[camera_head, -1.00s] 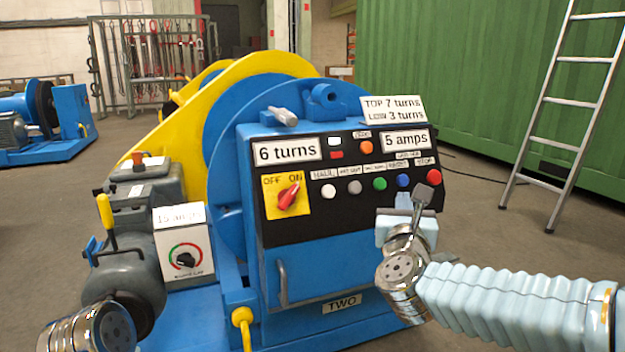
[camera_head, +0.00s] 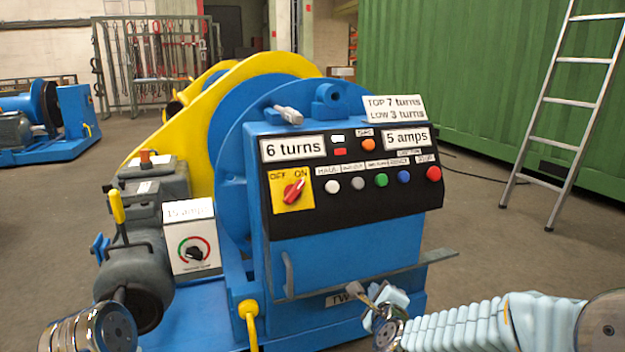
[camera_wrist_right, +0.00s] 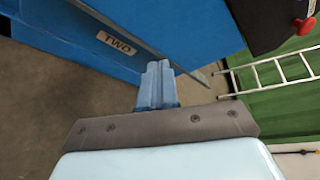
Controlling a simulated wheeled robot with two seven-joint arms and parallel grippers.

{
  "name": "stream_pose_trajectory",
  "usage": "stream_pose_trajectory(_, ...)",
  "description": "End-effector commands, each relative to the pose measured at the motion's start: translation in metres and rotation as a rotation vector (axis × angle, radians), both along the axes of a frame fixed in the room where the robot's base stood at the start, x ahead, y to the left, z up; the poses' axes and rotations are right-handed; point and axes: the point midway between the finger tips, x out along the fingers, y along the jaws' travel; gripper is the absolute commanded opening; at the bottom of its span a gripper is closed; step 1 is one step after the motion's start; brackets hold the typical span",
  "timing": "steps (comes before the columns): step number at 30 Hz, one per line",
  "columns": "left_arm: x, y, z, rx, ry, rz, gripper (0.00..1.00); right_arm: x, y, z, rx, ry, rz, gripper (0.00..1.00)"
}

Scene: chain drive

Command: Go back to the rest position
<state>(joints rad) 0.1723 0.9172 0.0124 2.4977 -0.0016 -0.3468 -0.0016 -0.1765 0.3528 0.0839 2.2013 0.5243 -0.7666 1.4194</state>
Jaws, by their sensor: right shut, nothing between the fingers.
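The blue machine's control panel (camera_head: 350,184) faces me, with an OFF/ON switch (camera_head: 293,190) whose red knob points up toward ON, and a row of coloured buttons ending in a red one (camera_head: 433,174). My right gripper (camera_head: 355,290) is low in front of the cabinet, below the panel and apart from the buttons. In the right wrist view its fingers (camera_wrist_right: 157,84) are together with nothing between them. A silver part of my left arm shows at the lower left of the head view; its fingers are not seen.
A thin grey bar (camera_head: 410,265) crosses the cabinet's lower front, close to my right gripper. It partly hides the TWO plate (camera_head: 343,300). A grey motor (camera_head: 135,285) and a dial box (camera_head: 192,245) stand left.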

Motion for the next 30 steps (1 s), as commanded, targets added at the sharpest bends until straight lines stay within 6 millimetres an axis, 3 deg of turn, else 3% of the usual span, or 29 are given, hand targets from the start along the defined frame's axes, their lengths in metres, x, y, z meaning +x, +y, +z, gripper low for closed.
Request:
stream_pose_trajectory(1, 0.000, 0.000, 0.000, 0.000, 0.000, 0.000, 0.45, -0.005, 0.000, -0.038, -0.105, 0.075, 0.059, 0.00)
stream_pose_trajectory(5, 0.000, 0.000, 0.000, 0.000, 0.000, 0.000, 0.45, -0.040, 0.003, -0.144, -0.438, 0.287, 0.328, 0.00)
stream_pose_trajectory(6, 0.000, 0.000, 0.000, 0.000, 0.000, 0.000, 0.45, -0.056, 0.005, -0.176, -0.533, 0.346, 0.431, 0.00)
stream_pose_trajectory(9, 0.000, 0.000, 0.000, 0.000, 0.000, 0.000, 0.45, -0.105, 0.007, -0.244, -0.725, 0.461, 0.704, 0.00)
stream_pose_trajectory(12, 0.000, 0.000, 0.000, 0.000, 0.000, 0.000, 0.45, -0.156, 0.009, -0.294, -0.856, 0.525, 0.976, 0.00)
stream_pose_trajectory(15, 0.000, 0.000, 0.000, 0.000, 0.000, 0.000, 0.45, -0.206, 0.013, -0.329, -0.936, 0.543, 1.228, 0.00)
stream_pose_trajectory(20, 0.000, 0.000, 0.000, 0.000, 0.000, 0.000, 0.45, -0.285, 0.018, -0.365, -0.994, 0.497, 1.609, 0.00)
stream_pose_trajectory(21, 0.000, 0.000, 0.012, 0.000, 0.001, 0.001, 0.45, -0.295, 0.020, -0.355, -1.004, 0.476, 1.664, 0.00)
stream_pose_trajectory(22, -0.001, 0.000, 0.028, 0.000, 0.002, -0.001, 0.45, -0.291, 0.020, -0.338, -1.009, 0.475, 1.653, 0.00)
stream_pose_trajectory(30, -0.002, -0.004, 0.100, -0.002, 0.000, -0.010, 0.45, -0.291, 0.024, -0.266, -1.012, 0.472, 1.650, 0.00)
